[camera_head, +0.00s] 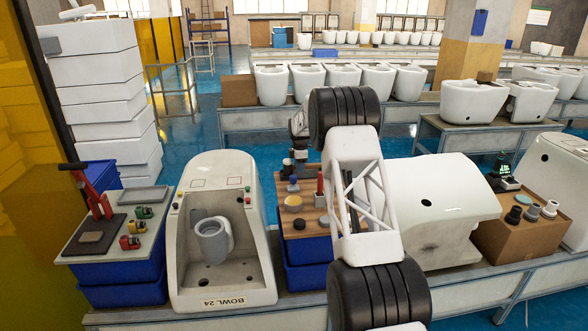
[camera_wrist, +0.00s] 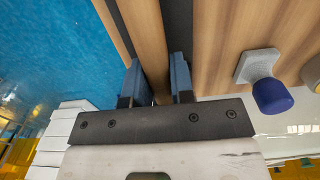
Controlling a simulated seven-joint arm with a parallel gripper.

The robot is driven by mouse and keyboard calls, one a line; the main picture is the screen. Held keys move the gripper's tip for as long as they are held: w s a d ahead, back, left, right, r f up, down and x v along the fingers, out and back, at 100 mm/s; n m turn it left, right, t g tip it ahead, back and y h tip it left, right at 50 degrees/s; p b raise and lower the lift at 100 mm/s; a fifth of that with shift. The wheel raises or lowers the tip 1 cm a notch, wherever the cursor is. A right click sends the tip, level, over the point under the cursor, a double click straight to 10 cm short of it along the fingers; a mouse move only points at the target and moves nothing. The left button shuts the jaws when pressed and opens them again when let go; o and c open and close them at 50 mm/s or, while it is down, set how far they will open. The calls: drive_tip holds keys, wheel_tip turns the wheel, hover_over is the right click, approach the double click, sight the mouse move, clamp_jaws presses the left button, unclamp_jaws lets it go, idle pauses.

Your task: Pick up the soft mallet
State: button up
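In the wrist view, a round wooden handle (camera_wrist: 150,45), which I take for the soft mallet's, runs from the top edge down between the two blue fingers of my gripper (camera_wrist: 156,82). The fingers lie close against both sides of the handle with no clear gap. The mallet's head is not visible. In the head view my arm reaches over the wooden-topped workstation in the middle and hides part of it; I cannot make out the mallet there.
A blue-topped knob on a grey base (camera_wrist: 270,92) stands right of my gripper. A white toilet bowl (camera_head: 218,285) stands left, another white ceramic body (camera_head: 445,215) right. Blue floor (camera_wrist: 50,45) lies beyond the edge.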

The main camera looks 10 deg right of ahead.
clamp_jaws()
drive_tip(key=shift+r, duration=0.1)
drive_tip(key=shift+r, duration=4.95)
drive_tip(key=shift+o, duration=0.7)
unclamp_jaws()
clamp_jaws()
